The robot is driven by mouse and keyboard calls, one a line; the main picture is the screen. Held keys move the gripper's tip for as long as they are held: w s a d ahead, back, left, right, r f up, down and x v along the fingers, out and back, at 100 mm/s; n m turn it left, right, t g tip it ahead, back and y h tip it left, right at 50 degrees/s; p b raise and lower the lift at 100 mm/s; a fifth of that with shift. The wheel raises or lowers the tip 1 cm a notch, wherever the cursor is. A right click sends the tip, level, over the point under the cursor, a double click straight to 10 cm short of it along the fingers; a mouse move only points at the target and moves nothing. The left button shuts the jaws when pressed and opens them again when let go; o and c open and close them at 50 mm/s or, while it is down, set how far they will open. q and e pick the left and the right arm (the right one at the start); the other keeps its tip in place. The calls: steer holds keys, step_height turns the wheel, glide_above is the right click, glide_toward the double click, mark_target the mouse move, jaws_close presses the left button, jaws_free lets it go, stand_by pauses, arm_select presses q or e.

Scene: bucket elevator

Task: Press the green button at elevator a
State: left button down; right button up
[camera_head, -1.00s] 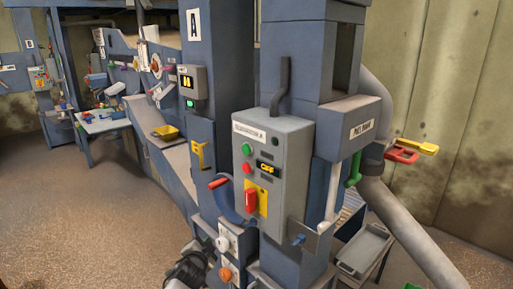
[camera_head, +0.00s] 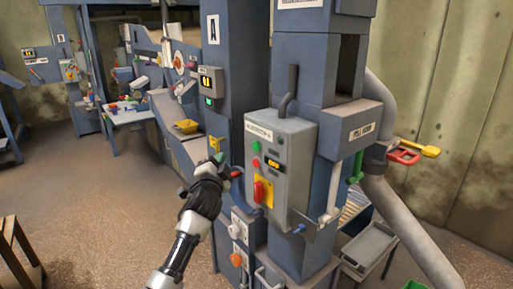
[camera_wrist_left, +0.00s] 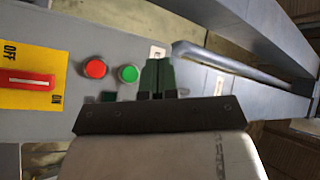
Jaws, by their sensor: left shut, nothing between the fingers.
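The grey control box (camera_head: 292,180) labelled as an elevator stands at the centre of the head view. On its front are a green button (camera_head: 256,147), a red button (camera_head: 256,163), and a yellow plate with a red switch handle (camera_head: 258,192). My left gripper (camera_head: 219,161) is shut and empty, to the left of the box in the head view. In the left wrist view, the green button (camera_wrist_left: 128,73) is just left of my shut dark-green fingertips (camera_wrist_left: 158,76), beside the red button (camera_wrist_left: 95,68). I cannot tell the depth gap. My right gripper is out of view.
A small panel with a lit green button (camera_head: 208,101) is on the post marked A (camera_head: 213,30). Grey pipes (camera_head: 400,215) and a red-yellow handle (camera_head: 405,156) are at the right. A wooden stool (camera_head: 15,250) stands at lower left. Open floor lies at left.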

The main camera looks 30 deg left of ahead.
mark_target(256, 146)
arm_select(q)
steer(key=w+d+b, duration=0.3)
steer(key=w+b, duration=0.2)
steer(key=w, duration=0.3)
steer(key=shift+d, duration=0.25)
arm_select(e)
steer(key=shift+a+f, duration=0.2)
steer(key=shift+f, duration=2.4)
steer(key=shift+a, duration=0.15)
arm_select(q)
steer(key=shift+w, duration=0.15)
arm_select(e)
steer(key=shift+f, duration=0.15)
arm_select(q)
steer(key=shift+w+d+b, duration=0.15)
steer(key=shift+w+b, duration=0.15)
steer(key=shift+b, duration=0.1)
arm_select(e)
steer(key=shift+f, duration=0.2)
